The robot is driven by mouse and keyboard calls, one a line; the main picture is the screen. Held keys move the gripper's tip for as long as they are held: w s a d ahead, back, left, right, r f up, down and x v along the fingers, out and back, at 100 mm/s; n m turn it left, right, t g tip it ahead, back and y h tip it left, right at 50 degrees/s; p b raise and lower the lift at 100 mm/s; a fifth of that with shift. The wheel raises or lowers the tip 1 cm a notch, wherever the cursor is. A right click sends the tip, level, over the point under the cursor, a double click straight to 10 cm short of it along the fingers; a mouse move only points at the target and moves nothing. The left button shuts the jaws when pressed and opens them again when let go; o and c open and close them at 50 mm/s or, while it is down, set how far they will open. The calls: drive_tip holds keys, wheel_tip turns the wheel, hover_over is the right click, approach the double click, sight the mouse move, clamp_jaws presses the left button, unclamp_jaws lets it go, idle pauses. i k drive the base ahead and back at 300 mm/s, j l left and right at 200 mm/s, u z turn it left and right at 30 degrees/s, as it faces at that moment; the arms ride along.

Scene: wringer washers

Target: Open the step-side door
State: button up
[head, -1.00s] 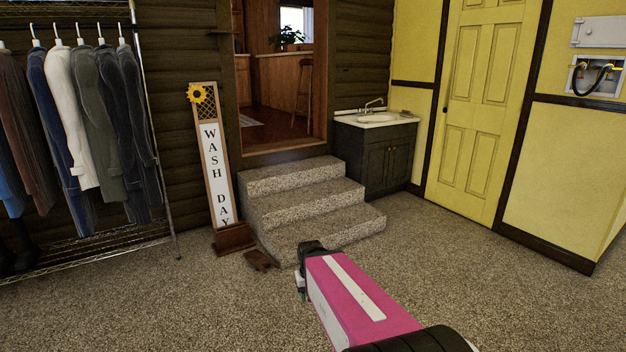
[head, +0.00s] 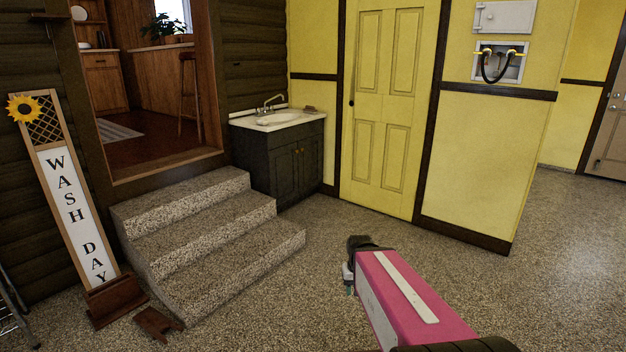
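A dark sink cabinet (head: 268,160) stands right of the stone steps (head: 205,225), with two front doors and small brass knobs near their meeting edges. Its door nearer the steps (head: 284,172) looks closed. A yellow panelled door (head: 381,110) in the wall right of the cabinet is also closed, with a dark knob at its left edge. My gripper (head: 349,282) is over the floor, in front of both and well short of them, touching nothing. Its fingers are small and mostly hidden by my arm, so I cannot tell whether they are open.
A white sink with a faucet (head: 270,103) tops the cabinet. A tall "WASH DAY" sign (head: 75,205) leans left of the steps, with a small brown object (head: 157,324) on the floor before it. The speckled floor (head: 320,232) between my gripper and the cabinet is clear.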

sight(283, 160)
drive_tip(key=i+l+z, duration=0.3)
drive_tip(key=i, duration=0.55)
drive_tip(key=i+z, duration=0.3)
drive_tip(key=i, duration=0.55)
drive_tip(key=i+u, duration=0.1)
drive_tip(key=i, duration=0.4)
drive_tip(key=i+l+u, duration=0.15)
drive_tip(key=i, duration=0.3)
drive_tip(key=i+u, duration=0.1)
drive_tip(key=i, duration=0.4)
drive_tip(key=i+l+u, duration=0.1)
drive_tip(key=i, duration=0.35)
drive_tip(key=i+l+u, duration=0.25)
drive_tip(key=i+u, duration=0.15)
drive_tip(key=i+l+u, duration=0.8)
drive_tip(key=k+l, duration=0.05)
drive_tip(key=k, duration=0.05)
